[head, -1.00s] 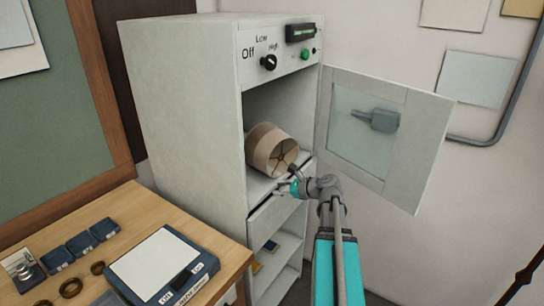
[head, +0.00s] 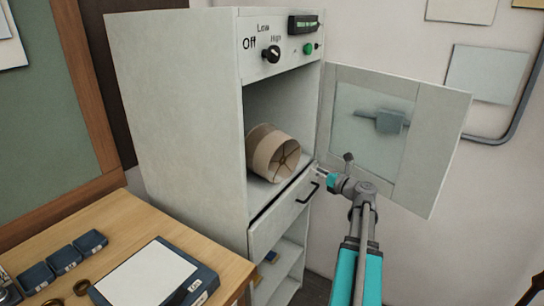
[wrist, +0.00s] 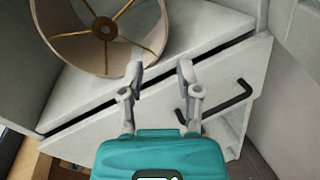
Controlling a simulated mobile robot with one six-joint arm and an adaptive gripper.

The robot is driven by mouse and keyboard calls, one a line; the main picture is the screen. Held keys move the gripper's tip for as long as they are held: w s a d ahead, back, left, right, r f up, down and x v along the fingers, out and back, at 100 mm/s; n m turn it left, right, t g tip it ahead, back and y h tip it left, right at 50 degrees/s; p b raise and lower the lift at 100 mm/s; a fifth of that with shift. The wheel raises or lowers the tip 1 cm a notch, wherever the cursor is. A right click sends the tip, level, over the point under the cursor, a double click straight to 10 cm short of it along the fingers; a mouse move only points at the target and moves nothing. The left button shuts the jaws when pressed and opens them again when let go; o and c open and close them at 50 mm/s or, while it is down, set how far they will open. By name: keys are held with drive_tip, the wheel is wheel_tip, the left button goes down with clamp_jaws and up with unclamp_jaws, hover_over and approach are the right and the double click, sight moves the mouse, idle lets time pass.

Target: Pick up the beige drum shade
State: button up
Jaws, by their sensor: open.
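The beige drum shade (head: 264,150) lies on its side on the cabinet's open shelf, its round end with the spider spokes facing out. In the wrist view the shade (wrist: 62,18) fills the upper left, its spokes and hub showing. My gripper (head: 322,174) is at the shelf's front right edge in the head view, to the right of the shade and apart from it. In the wrist view my gripper (wrist: 160,70) is open and empty, its fingertips over the shelf's front edge, just below and right of the shade's rim.
The grey cabinet (head: 180,90) has its windowed door (head: 440,150) swung open to the right. A drawer (head: 275,222) with a black handle (head: 308,192) sits below the shelf. A wooden bench (head: 130,225) with a scale (head: 155,275) stands at the lower left.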

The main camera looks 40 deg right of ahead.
drive_tip(key=shift+d, duration=0.1)
approach(292, 155)
drive_tip(key=w, duration=0.3)
drive_tip(key=w+a+f, duration=0.1)
drive_tip(key=w, duration=0.1)
drive_tip(key=shift+w+r, duration=0.1)
idle(0.4)
drive_tip(key=shift+w+a, duration=0.1)
drive_tip(key=shift+w, duration=2.35)
clamp_jaws()
